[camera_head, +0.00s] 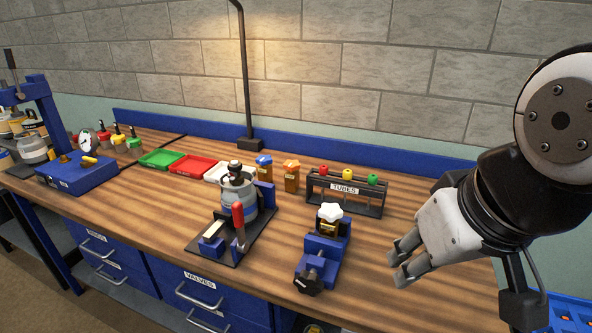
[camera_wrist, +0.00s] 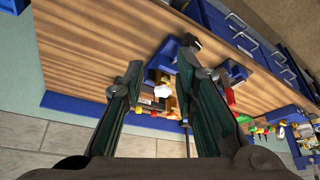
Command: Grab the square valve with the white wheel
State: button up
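The valve with the white wheel (camera_head: 330,212) sits at the blue vise (camera_head: 318,262) near the front middle of the bench. A yellowish body shows under the wheel; its lower part is hidden by the vise. My gripper (camera_head: 398,263) is open and empty, to the right of the vise and apart from it. In the wrist view, the white wheel (camera_wrist: 164,89) shows between the two spread fingers of my gripper (camera_wrist: 161,63), some distance beyond them.
A "TUBES" rack (camera_head: 345,193) with coloured caps stands behind the vise. A dark fixture with a red handle (camera_head: 238,222) stands left. An orange block with a blue top (camera_head: 264,166) and an orange-topped one (camera_head: 291,176) stand behind. Bare wood lies right of the vise.

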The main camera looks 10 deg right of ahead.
aim_at(331, 229)
jog(key=i+j+z, duration=0.25)
jog(key=j+z, duration=0.25)
jog(key=i+j+z, duration=0.25)
jog(key=j, duration=0.15)
jog(key=j+z, duration=0.25)
